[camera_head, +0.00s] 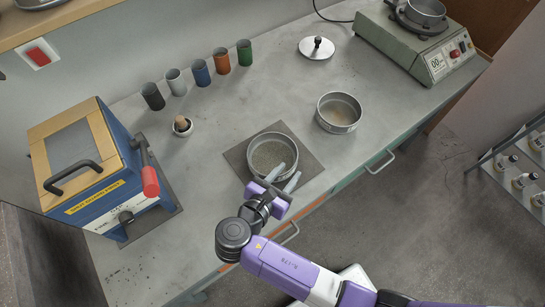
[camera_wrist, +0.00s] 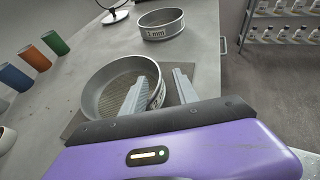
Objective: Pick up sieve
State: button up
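A round metal sieve (camera_head: 268,152) with a mesh floor sits on a dark square mat (camera_head: 235,160) near the bench's front edge. It also shows in the wrist view (camera_wrist: 110,85), left of centre. My gripper (camera_head: 289,171) is open at the sieve's near right side. In the wrist view my gripper (camera_wrist: 160,78) has one finger over the sieve's rim, seemingly inside, and the other outside the wall. The wall shows between the fingers; I cannot tell whether they touch it. A second sieve (camera_head: 338,113), marked "1 mm" in the wrist view (camera_wrist: 161,30), stands apart behind.
A row of coloured cups (camera_head: 201,72) and a small mortar (camera_head: 182,127) stand at the back left. A blue box machine (camera_head: 135,200) is at left. Bare bench lies between.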

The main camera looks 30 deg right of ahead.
aim_at(293, 166)
jog(key=x, duration=0.5)
jog(key=shift+w+a+f+p, duration=0.1)
jog(key=shift+w+a+p, duration=0.1)
jog(key=shift+p, duration=0.15)
jog(key=shift+s, duration=0.1)
grip_shut()
jog(key=shift+s+f, duration=0.1)
jog(key=shift+f, duration=0.05)
dwell(0.7)
